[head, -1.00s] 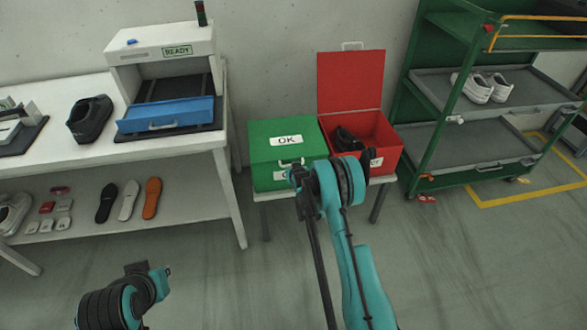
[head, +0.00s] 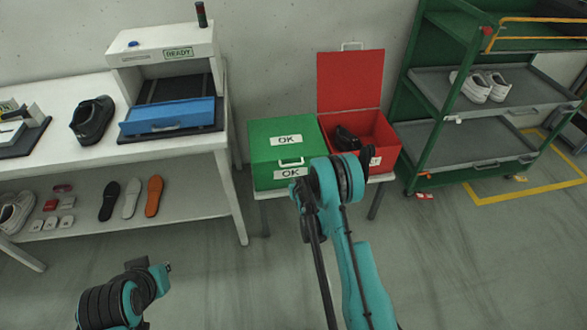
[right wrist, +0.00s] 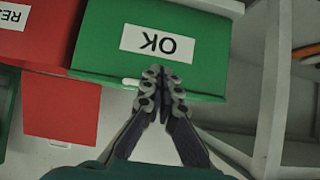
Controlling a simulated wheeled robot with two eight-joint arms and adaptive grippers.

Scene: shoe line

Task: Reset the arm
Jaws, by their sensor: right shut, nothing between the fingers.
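My right arm reaches in from the bottom of the head view, in front of the green OK box (head: 265,155). Its gripper (right wrist: 163,90) shows in the right wrist view, with its two fingertips together and nothing between them. The green box (right wrist: 200,75) lies beyond the fingertips there, upside down in the picture, with its lid shut. Part of my left arm shows at the lower left of the head view, over the floor; its gripper is not seen.
A red box (head: 345,82) with its lid up holds a dark shoe (head: 347,138). A white bench (head: 195,150) with a blue tray (head: 165,116) and a dark shoe (head: 92,121) stands left. A green rack (head: 432,145) with white shoes (head: 477,87) stands right. Floor in front is open.

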